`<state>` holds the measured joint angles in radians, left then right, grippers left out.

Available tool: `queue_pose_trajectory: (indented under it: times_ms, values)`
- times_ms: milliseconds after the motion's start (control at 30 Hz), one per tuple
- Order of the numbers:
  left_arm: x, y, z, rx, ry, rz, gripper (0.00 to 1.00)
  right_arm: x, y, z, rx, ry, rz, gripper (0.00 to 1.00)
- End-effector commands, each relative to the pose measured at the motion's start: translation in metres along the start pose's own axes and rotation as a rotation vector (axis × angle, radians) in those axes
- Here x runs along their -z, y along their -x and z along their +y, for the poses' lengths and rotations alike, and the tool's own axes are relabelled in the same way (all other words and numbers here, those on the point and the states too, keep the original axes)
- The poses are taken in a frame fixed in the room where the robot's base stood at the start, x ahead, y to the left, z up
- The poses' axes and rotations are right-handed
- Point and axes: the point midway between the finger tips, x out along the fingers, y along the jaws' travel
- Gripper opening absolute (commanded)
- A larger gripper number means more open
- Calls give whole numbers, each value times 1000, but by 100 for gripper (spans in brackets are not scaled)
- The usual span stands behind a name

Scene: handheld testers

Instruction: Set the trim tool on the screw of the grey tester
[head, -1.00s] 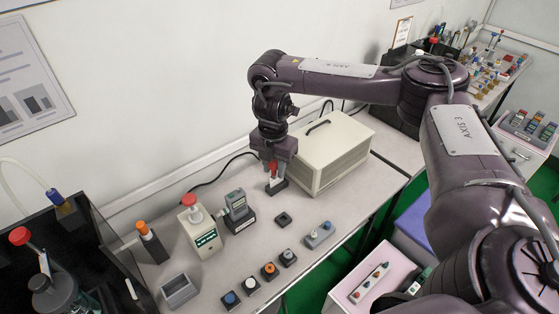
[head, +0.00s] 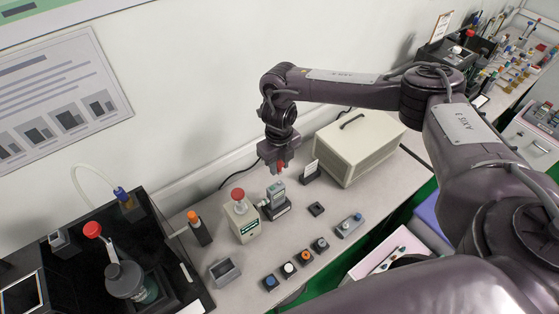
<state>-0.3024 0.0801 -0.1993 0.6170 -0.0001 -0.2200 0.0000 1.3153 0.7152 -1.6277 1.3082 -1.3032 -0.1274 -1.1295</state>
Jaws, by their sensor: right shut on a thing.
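My right gripper (head: 281,167) is shut on a red-handled tool, the trim tool (head: 281,165). It holds the tool just above the grey tester (head: 277,192), which stands upright in a dark cradle (head: 278,211) on the bench. The tool's tip and the tester's screw are too small to make out, and I cannot tell whether they touch. A dark stand with a white card (head: 311,173) is right of the gripper, without the red handle in it. My left gripper is not in view.
A beige tester with a red knob (head: 239,220) stands close left of the grey one. A large cream case (head: 360,147) is at the right. Several coloured buttons (head: 305,257) line the front. A black bin with a bottle (head: 125,275) is at left.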

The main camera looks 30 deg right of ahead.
Motion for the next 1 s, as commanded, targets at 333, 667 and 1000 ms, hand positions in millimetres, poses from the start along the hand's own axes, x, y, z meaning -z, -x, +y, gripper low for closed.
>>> queue_pose_trajectory:
  times_ms: [333,667,1000]
  values:
    - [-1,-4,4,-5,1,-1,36,0,-4,0,0,-2,0,6]
    - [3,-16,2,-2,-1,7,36,0,-18,0,-1,-3,0,6]
    - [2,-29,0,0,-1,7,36,0,-36,0,-1,-3,0,6]
